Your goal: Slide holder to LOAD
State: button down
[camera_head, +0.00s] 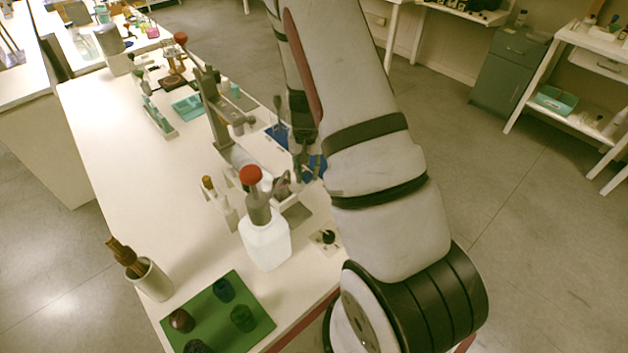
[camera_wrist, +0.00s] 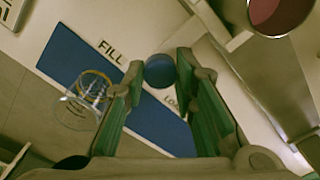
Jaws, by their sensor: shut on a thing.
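In the wrist view a blue strip (camera_wrist: 62,52) lies on a pale surface with the word FILL (camera_wrist: 111,52) beside it. A clear glass vessel with a yellowish rim (camera_wrist: 80,108) is left of my left finger, over the strip's lower edge. I cannot tell whether knob and vessel are joined. In the head view my arm partly hides the blue strip (camera_head: 316,170).
A white bottle with a red top (camera_head: 266,240) stands near the gripper. A grey press-like stand (camera_head: 215,112) is beyond. The table (camera_head: 110,150) is clear along its left side.

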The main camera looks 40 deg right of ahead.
jog(key=w+b, duration=0.2)
jog(key=w, duration=0.4)
jog(key=shift+w+f, duration=0.1)
jog(key=shift+w, duration=0.25)
jog(key=c, duration=1.3)
grip_release()
notch_tip(320, 180, up, 12)
